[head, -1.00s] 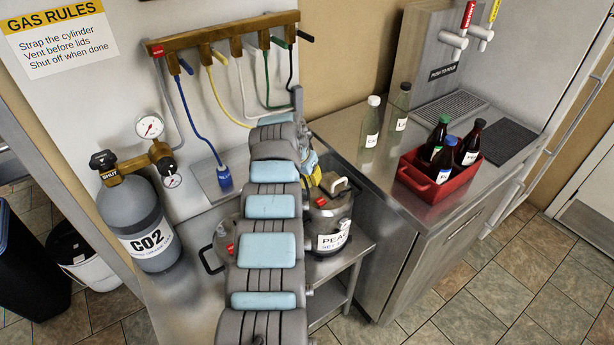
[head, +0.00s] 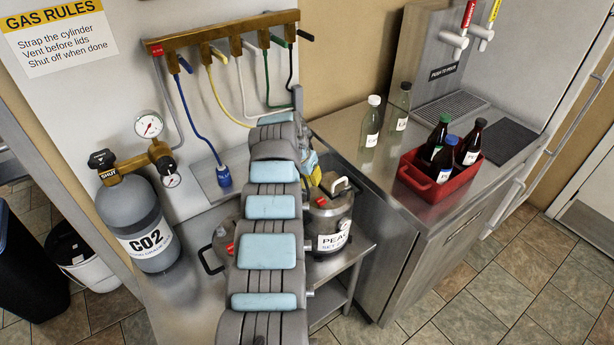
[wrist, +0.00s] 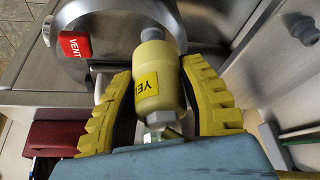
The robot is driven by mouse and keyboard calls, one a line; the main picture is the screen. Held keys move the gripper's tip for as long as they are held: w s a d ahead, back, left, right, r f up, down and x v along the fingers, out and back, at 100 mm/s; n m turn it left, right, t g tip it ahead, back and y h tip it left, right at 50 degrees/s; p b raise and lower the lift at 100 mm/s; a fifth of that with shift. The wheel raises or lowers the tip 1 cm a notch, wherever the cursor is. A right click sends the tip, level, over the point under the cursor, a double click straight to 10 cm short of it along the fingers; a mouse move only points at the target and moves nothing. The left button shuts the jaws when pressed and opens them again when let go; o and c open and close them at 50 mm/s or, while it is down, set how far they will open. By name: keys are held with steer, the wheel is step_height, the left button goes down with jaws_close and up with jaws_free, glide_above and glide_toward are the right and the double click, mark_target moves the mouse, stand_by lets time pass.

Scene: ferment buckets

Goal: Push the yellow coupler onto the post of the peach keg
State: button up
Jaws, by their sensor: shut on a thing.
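My gripper (wrist: 152,72) is shut on the yellow coupler (wrist: 172,98), which has a "YE…" label, with one ridged yellow finger on each side. The coupler's narrow end points at the keg top in the wrist view, over a grey stub. I cannot tell whether it sits on the stub or only lies in front of it. The peach keg (head: 333,243), a steel keg with a partly hidden "PEA…" label, stands on the steel bench in the head view. My arm hides much of my gripper and the coupler there. The keg's red VENT tag (wrist: 75,45) shows in the wrist view.
Another keg (head: 224,238) is mostly behind my arm, left of the peach keg. A CO2 cylinder (head: 145,225) stands further left. A red crate of bottles (head: 425,181) sits on the right counter.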

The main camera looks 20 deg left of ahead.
steer(key=shift+f+b, duration=1.6)
stand_by(3.2)
steer(key=o, duration=1.8)
steer(key=shift+r, duration=0.15)
steer(key=shift+r, duration=3.65)
